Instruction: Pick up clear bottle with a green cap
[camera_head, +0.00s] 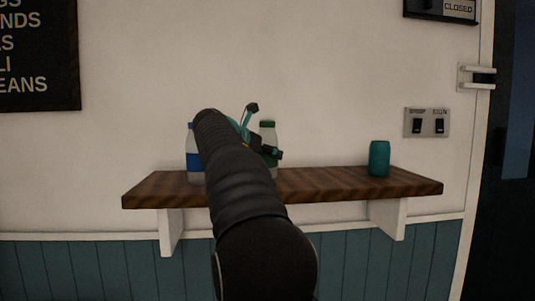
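The clear bottle with a green cap (272,136) stands upright on the wooden wall shelf, left of its middle. My arm reaches up from the bottom of the view and hides the bottle's left and part of its lower side. My gripper (265,130) is at the bottle, with its two dark fingertips spread apart. One fingertip shows above and left of the green cap, the other in front of the bottle's lower body. I cannot tell whether the fingers touch the bottle.
The wooden shelf (330,187) is on a white wall. A bottle with a blue label (194,162) stands just left of my arm, partly hidden. A teal can (379,158) stands toward the right end. The shelf between my gripper and the can is clear.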

